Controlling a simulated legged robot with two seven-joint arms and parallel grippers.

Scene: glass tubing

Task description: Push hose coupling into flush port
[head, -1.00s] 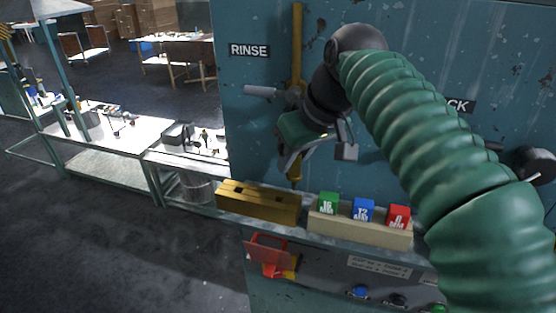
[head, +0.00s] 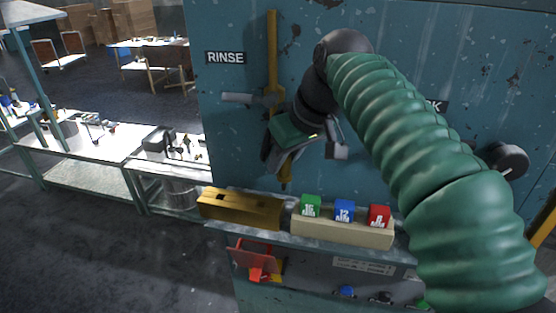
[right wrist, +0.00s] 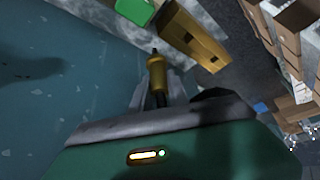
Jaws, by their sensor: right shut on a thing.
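My right gripper (head: 276,158) is in front of the teal wall panel, below the RINSE label (head: 225,57). It is shut on a yellow hose coupling (head: 287,170), whose lower end points down above the ledge. In the right wrist view, the yellow coupling (right wrist: 157,73) with its dark tip stands out from between the fingers, clear of other things. A yellow upright pipe or hose (head: 272,45) runs down the panel behind my gripper. A grey cylinder (head: 240,98) sticks out beside it. I cannot tell which part is the flush port. My left gripper is not in view.
A yellow slotted block (head: 240,208) sits on the ledge below my gripper. Beside it a cream holder (head: 340,232) carries green, blue and red blocks. A red flap (head: 252,257) hangs below. A dark round knob (head: 502,160) is at right. Benches stand at left.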

